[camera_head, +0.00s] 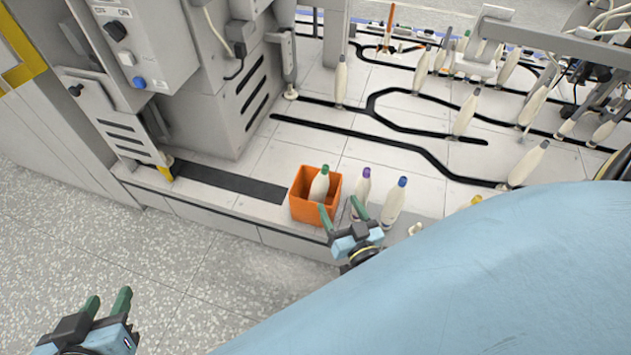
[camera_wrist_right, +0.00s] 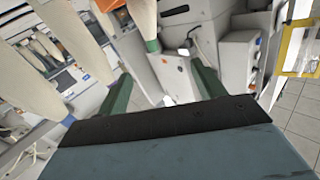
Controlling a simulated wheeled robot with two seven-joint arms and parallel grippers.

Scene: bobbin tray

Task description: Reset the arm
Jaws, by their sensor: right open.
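My right gripper (camera_head: 341,207) is open and empty just in front of the orange box (camera_head: 300,205), at the edge of the ledge. In the right wrist view its two green fingers (camera_wrist_right: 162,82) stand wide apart with nothing between them. My left gripper (camera_head: 107,298) is at the lower left over the speckled floor, its fingers apart and empty. A white bobbin with a green tip (camera_head: 319,184) stands in the orange box. The blue surface at the lower right hides part of the right arm.
A purple-tipped bobbin (camera_head: 361,189) and a blue-tipped bobbin (camera_head: 394,202) stand right of the box, close to my right gripper. Several more bobbins stand on the tiled deck with black tracks (camera_head: 345,135). A grey machine cabinet (camera_head: 215,90) stands behind. The floor (camera_head: 180,265) at left is clear.

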